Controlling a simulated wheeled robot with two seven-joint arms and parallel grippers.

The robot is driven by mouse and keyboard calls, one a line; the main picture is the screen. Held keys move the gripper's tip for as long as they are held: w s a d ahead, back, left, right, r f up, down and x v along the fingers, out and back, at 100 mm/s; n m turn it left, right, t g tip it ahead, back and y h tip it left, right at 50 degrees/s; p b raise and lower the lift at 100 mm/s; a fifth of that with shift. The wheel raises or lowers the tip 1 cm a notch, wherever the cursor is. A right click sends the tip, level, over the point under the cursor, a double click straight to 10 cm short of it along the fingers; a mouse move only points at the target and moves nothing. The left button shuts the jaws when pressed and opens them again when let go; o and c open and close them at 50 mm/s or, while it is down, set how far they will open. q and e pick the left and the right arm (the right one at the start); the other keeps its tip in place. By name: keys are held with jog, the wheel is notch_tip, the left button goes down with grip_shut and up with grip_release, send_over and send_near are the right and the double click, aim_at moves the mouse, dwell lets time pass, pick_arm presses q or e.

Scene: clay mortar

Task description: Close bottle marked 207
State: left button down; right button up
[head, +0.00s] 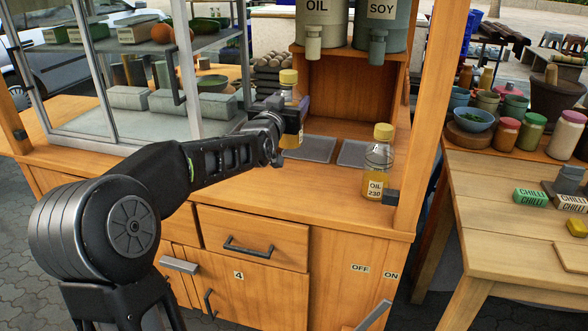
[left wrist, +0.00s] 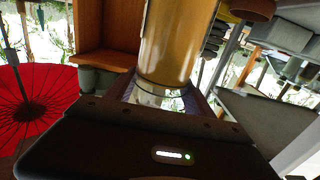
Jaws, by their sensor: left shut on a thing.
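A clear bottle (head: 289,95) with a yellow cap (head: 289,77) stands upright on the cart counter, below the OIL dispenser. My left gripper (head: 292,116) is shut on this bottle and hides its middle, so I cannot read a number on it. In the left wrist view the held bottle (left wrist: 170,45) shows close up, with amber liquid, between the fingers of the left gripper (left wrist: 165,92). Another oil bottle (head: 378,172), marked OIL 230, stands at the right of the counter with a yellow cap on. My right gripper is not in view.
OIL (head: 315,25) and SOY (head: 380,30) dispensers hang above the counter. Two grey mats (head: 305,148) lie on the counter beneath. A glass cabinet (head: 110,90) stands left. A wooden table (head: 510,215) with jars and bowls is at the right.

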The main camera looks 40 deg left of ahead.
aim_at(289, 138)
pick_arm(q)
jog(key=shift+s+r, duration=0.2)
jog(key=shift+r, duration=0.05)
jog(key=shift+f+b, duration=0.3)
jog(key=shift+f, duration=2.25)
jog(key=shift+f, duration=2.5)
jog(key=shift+f+b, duration=0.15)
jog(key=shift+b, duration=0.25)
jog(key=shift+c, duration=1.8)
grip_release()
